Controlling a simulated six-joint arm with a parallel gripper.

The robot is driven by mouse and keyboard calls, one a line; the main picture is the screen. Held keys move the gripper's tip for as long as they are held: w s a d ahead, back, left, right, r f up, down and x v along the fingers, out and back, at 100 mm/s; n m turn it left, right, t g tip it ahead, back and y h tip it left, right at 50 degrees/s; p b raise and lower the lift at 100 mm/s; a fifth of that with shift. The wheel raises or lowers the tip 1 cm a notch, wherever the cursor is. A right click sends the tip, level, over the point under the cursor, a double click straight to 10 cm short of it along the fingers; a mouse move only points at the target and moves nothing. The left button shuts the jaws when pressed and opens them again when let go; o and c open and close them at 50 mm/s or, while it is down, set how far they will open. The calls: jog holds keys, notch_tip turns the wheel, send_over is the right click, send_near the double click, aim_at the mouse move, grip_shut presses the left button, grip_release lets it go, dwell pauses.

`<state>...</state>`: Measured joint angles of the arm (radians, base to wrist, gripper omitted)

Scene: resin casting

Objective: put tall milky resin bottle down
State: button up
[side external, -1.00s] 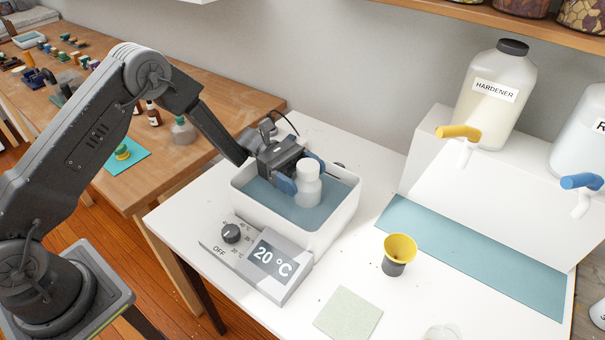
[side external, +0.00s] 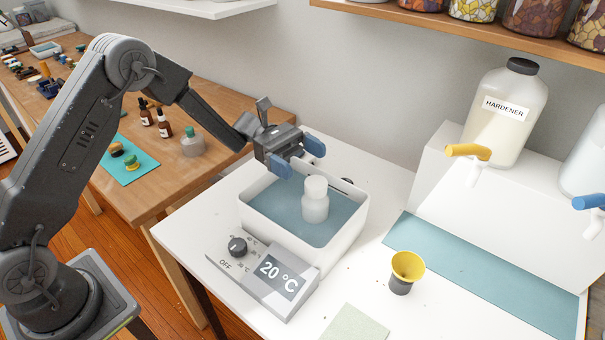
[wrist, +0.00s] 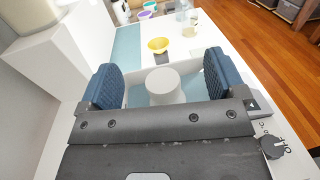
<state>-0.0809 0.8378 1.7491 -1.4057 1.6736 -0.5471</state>
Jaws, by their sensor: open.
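The tall milky resin bottle (side external: 315,205) stands upright in the water bath (side external: 352,232), a white tub with blue-grey liquid and a 20 °C display on its control box. My gripper (side external: 298,158) is open and empty, above and behind the bottle's left side in the side view, apart from it. In the wrist view the bottle's white cap (wrist: 162,82) shows between and beyond the two blue finger pads of my gripper (wrist: 165,84). The bottle's lower part is hidden there by my gripper's body.
A yellow funnel on a dark cup (side external: 405,270) stands right of the bath. A pale cloth (side external: 355,325) lies at the front. The hardener jug (side external: 503,112) with its yellow tap stands on a white block at the right. A teal mat (side external: 480,275) lies before it.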

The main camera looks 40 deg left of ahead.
jog(key=shift+r, duration=0.55)
jog(key=s+r+m+y, duration=0.4)
jog(key=s+y, duration=0.1)
jog(key=s, duration=0.2)
jog(key=s+r+m+y, duration=0.4)
jog(key=s+r+m, duration=0.1)
jog(key=s, duration=0.2)
jog(key=s+a+r+m+t+y, duration=0.1)
jog(key=s+a+m+t+y, duration=0.6)
jog(key=s, duration=0.5)
jog(key=shift+s+a+m+y, duration=0.35)
jog(key=shift+a+m+y, duration=0.05)
jog(key=shift+a+y, duration=0.65)
